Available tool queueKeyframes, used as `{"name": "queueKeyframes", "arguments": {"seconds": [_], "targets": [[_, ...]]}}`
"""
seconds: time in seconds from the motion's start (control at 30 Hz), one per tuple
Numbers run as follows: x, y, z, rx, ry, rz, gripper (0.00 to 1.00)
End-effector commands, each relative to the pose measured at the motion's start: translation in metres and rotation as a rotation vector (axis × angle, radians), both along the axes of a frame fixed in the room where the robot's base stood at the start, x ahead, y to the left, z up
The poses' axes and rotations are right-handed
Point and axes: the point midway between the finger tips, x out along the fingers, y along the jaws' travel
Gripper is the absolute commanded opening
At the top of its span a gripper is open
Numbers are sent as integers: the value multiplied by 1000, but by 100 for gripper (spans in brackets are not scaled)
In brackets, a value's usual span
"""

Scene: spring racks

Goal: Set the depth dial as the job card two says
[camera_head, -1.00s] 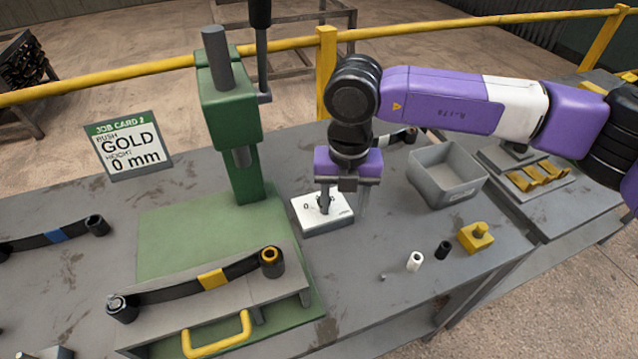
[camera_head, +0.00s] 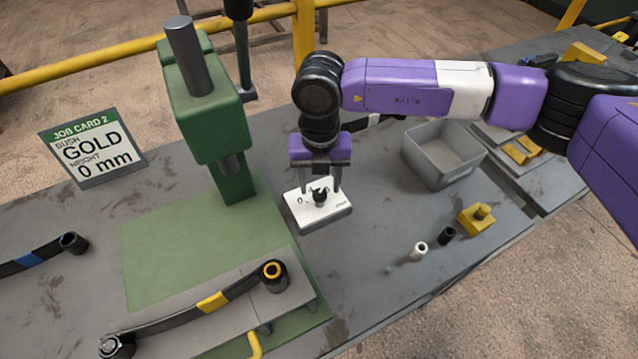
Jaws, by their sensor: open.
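Job card two (camera_head: 92,148) stands at the left and reads bush GOLD, height 0 mm. The depth dial (camera_head: 318,207) is a white plate on the bench, right of the green press, with a small black knob (camera_head: 320,196) on it. A "0" shows at the plate's left; the other marks are too small or hidden to read. My gripper (camera_head: 321,192) points down over the dial, open, with one finger on each side of the knob. I cannot tell whether the fingers touch the knob.
The green press (camera_head: 211,105) stands just left of the dial. A leaf spring with a yellow band (camera_head: 212,302) lies on its front fixture. A grey bin (camera_head: 443,155) stands to the right. White (camera_head: 420,250) and black (camera_head: 447,236) bushes and a yellow block (camera_head: 476,219) are front right.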

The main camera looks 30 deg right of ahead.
Motion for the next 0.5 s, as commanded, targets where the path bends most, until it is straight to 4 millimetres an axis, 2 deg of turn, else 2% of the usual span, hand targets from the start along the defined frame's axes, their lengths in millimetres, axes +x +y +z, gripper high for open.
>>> {"name": "queueKeyframes", "arguments": {"seconds": [0.2, 0.5], "targets": [[0, 0, -19, 0, 0, 0, 52], [0, 0, -23, 0, -1, 1, 52]]}}
